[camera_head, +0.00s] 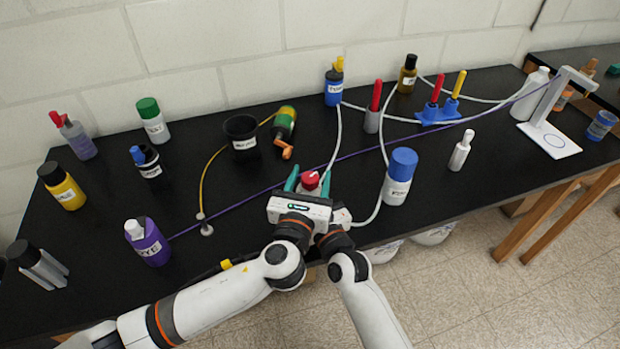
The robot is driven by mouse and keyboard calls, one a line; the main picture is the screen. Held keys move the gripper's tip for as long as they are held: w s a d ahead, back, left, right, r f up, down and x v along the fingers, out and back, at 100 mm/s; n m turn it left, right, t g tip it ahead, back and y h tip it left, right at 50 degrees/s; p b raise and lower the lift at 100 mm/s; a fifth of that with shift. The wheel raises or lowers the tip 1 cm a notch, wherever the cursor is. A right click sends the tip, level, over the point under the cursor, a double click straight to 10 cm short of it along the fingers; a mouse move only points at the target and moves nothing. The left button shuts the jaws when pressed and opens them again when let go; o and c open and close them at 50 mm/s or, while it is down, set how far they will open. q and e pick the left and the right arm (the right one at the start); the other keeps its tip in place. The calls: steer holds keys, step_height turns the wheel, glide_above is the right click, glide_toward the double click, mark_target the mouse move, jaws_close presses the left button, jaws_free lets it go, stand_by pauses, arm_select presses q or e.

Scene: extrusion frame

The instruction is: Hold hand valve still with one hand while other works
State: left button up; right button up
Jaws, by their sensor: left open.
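A hand valve with a red knob (310,179) stands near the front edge of the black bench. My left gripper (308,184) is at it, with green fingertips open on either side of the red knob. Whether the fingertips touch the valve cannot be told. The lower part of the valve is hidden behind the gripper's white body. My right arm comes up from the lower right, and its wrist is close beside the left one. My right gripper is mostly hidden behind the left gripper, so its jaws do not show.
A blue-capped white bottle (399,177) stands close to the right of the grippers. Clear tubes and a purple line cross the bench (300,235). Several bottles stand at the left.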

arm_select(q)
steer(key=c, duration=1)
steer(key=shift+o, duration=0.2)
steer(key=shift+m+h, duration=0.3)
steer(key=shift+h, duration=0.2)
steer(key=m+g+h, duration=0.2)
steer(key=h, duration=0.1)
steer(key=m+g+h, duration=0.2)
steer(key=m+h, duration=0.1)
steer(key=h, duration=0.1)
steer(key=shift+w+a, duration=0.15)
steer(key=m+g+h, duration=0.2)
steer(key=m+g, duration=0.1)
steer(key=g, duration=0.1)
steer(key=m+g+h, duration=0.3)
steer(key=g, duration=0.1)
steer(key=shift+m+g, duration=0.3)
steer(key=shift+g, duration=0.3)
steer(key=o, duration=1)
steer(key=shift+c, duration=0.2)
